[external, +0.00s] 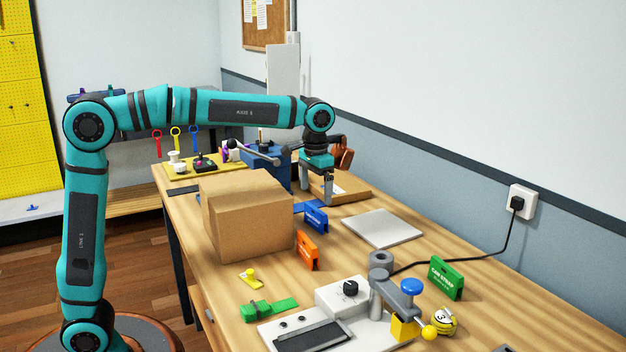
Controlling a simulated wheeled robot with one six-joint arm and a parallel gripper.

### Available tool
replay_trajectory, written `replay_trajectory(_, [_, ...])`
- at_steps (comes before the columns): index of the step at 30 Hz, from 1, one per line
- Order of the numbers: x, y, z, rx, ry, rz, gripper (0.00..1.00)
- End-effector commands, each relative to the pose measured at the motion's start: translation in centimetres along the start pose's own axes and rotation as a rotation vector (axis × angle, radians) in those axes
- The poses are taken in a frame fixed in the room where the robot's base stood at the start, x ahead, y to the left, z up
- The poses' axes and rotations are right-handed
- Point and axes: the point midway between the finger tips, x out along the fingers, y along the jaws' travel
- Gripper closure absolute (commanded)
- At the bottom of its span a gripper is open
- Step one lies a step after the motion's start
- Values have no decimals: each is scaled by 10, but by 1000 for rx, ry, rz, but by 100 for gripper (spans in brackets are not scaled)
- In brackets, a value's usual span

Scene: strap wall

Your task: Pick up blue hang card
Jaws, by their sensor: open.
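The blue hang card (316,219) stands upright on the wooden table, right of the cardboard box, with pale print on its face. A flat blue strap (300,207) lies just left of it and seems to run behind the box. My gripper (316,194) points down with its two fingers apart and nothing seen between them. In this view the fingertips are just above and behind the card; the exact gap to it is hard to tell.
A large cardboard box (247,222) stands close on the left. An orange card (308,250) stands in front, and a green card (446,278) stands at the right. A flat grey panel (383,228) lies right of the blue card. A flat brown carton (348,190) lies behind.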

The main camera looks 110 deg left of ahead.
Motion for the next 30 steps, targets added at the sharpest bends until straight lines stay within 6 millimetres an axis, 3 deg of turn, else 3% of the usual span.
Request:
replay_trajectory(3, [14,0,0,0,0,0,0])
replay_trajectory(13, [32,1,0,0,0,0,0])
replay_trajectory(21, [66,3,1,1,0,1,0])
replay_trajectory(30, [72,3,1,1,2,2,2])
